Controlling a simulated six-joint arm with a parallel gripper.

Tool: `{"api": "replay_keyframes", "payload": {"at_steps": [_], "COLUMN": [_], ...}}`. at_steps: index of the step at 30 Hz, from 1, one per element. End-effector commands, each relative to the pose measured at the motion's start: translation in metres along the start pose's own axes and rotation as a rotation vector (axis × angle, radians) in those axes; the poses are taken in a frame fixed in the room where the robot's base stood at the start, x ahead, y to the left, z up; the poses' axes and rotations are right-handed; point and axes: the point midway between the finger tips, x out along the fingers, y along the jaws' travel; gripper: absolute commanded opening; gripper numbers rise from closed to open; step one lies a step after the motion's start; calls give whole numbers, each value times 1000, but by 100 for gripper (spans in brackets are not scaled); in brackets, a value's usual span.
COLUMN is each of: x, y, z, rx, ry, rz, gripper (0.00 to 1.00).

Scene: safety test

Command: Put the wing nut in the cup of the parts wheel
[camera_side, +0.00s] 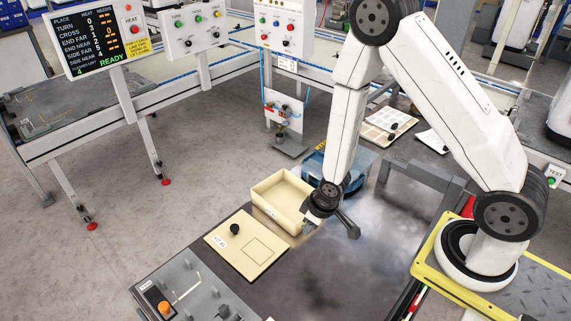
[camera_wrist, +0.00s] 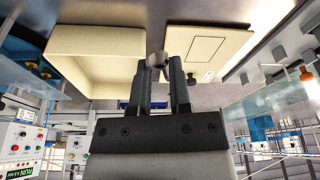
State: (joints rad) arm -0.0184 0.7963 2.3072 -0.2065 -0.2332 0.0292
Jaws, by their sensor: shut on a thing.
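My gripper (camera_side: 309,224) points down beside the right corner of the cream bin (camera_side: 268,216) in the side view. In the wrist view my gripper (camera_wrist: 160,68) is shut on a small grey metal piece (camera_wrist: 157,59) between its fingertips, which looks like the wing nut. Its shape is only partly visible, and it cannot be made out in the side view. A blue rounded object (camera_side: 317,158) stands behind the bin, partly hidden by my arm. I cannot tell whether it is the parts wheel, and no cup is clearly visible.
A cream board (camera_side: 262,262) with a black knob (camera_side: 235,229) and a square outline lies left of my gripper. A grey control box (camera_side: 185,290) with an orange button is at the front. The dark table (camera_side: 335,275) is bare right of the board.

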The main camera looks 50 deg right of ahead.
Motion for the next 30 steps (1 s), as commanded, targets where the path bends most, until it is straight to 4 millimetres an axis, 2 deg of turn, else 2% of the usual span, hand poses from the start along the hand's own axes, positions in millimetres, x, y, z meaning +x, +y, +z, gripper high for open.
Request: {"api": "replay_keyframes", "payload": {"at_steps": [8, 14, 30], "x": [-3, -17, -99], "y": [1, 7, 38], "z": [-4, -19, -94], "rx": [4, 24, 206], "ry": [2, 5, 1], "rz": [4, 22, 70], "gripper": [0, 0, 0]}}
